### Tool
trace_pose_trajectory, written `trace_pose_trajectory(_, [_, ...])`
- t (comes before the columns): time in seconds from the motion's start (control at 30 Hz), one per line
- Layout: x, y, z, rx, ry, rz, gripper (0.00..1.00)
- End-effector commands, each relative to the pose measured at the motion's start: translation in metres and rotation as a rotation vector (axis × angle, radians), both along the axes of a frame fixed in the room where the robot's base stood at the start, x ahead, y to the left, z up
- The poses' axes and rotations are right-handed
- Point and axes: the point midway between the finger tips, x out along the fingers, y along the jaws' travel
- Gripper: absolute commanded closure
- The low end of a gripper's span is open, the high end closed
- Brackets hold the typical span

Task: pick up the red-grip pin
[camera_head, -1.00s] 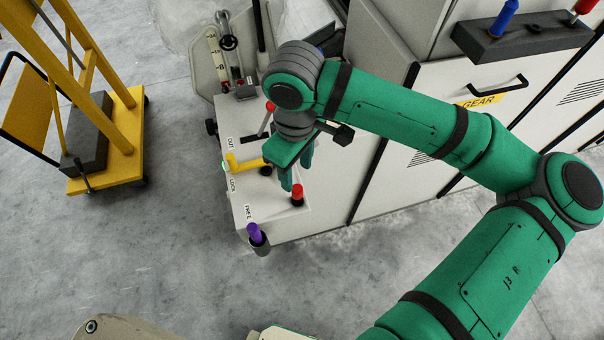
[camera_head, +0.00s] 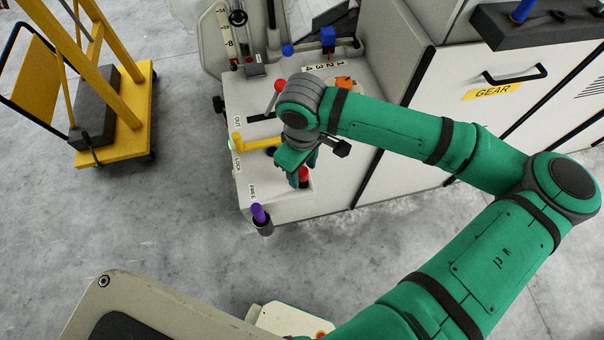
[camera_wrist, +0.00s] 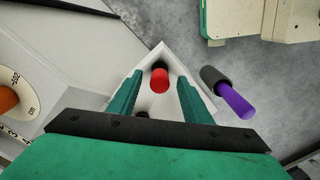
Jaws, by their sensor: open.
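The red-grip pin (camera_head: 304,174) stands near the front corner of the pale machine ledge (camera_head: 280,207). In the wrist view its red grip (camera_wrist: 160,80) shows end-on between the two green fingers. My gripper (camera_head: 299,176) is open and points down at the pin, partly covering it in the head view. The wrist view shows my gripper (camera_wrist: 160,76) with a finger on each side of the grip and visible gaps. I cannot tell how far the fingertips reach down beside it.
A purple-grip pin (camera_head: 259,214) stands in a dark holder at the ledge corner by the FREE label. A yellow handle (camera_head: 256,143) and a red-knobbed lever (camera_head: 279,86) stand close behind. The machine cabinet (camera_head: 410,150) is to the right. A yellow trolley (camera_head: 115,130) stands at left.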

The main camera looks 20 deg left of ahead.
Motion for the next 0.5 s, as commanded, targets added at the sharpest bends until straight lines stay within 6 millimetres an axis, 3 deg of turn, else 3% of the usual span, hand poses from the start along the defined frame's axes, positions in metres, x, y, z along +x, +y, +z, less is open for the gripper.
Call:
trace_pose_trajectory(0.3, [0.0001,0.0,-0.0064,0.001,0.0,0.0,0.55])
trace_pose_trajectory(0.5, [0.0001,0.0,-0.0062,0.001,0.0,0.0,1.0])
